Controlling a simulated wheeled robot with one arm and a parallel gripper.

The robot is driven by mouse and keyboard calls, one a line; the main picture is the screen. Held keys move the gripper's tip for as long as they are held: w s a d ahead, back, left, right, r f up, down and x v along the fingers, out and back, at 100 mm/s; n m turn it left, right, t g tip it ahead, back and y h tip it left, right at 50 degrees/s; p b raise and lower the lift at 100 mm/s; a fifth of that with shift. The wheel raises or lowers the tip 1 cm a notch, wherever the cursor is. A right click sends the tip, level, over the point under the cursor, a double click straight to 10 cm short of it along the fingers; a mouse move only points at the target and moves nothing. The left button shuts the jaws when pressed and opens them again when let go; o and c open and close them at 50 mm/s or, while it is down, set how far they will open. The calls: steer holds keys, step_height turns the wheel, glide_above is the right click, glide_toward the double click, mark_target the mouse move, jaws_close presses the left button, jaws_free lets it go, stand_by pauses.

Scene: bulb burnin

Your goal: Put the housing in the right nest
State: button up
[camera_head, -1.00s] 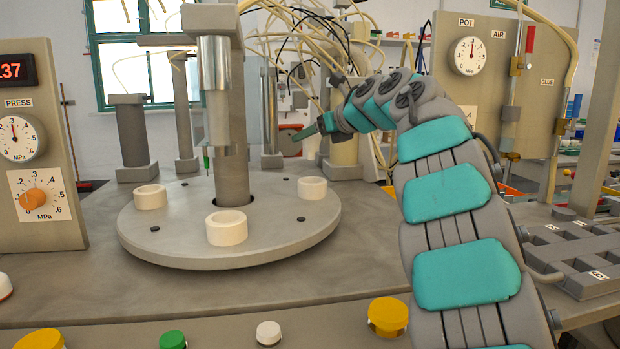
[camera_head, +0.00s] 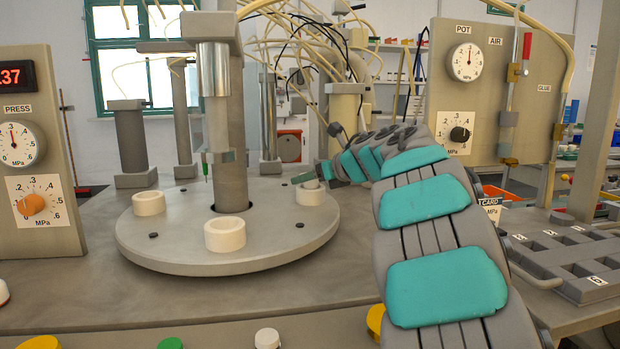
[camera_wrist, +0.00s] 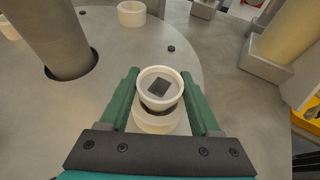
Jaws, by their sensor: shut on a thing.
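The housing (camera_wrist: 160,82), a pale round cup with a dark square inside, sits between the green fingers of my gripper (camera_wrist: 160,72) in the wrist view. My gripper is shut on it. The right nest (camera_wrist: 150,123), a thick white ring, shows directly below the housing, which covers part of it. A dark band lies between them; I cannot tell if they touch. In the head view my gripper (camera_head: 310,177) is just above the right nest (camera_head: 310,196) on the round grey table (camera_head: 180,245). The housing is mostly hidden there.
Two other white nests stand on the round table, one at left (camera_head: 149,203) and one in front (camera_head: 225,234). The central column (camera_head: 231,170) and press head (camera_head: 214,110) rise left of my gripper. A grey slotted tray (camera_head: 560,262) lies at right.

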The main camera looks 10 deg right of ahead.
steer(key=shift+f, duration=0.1)
steer(key=o, duration=1.3)
steer(key=b+v, duration=0.2)
steer(key=v, duration=1)
steer(key=shift+d, duration=0.1)
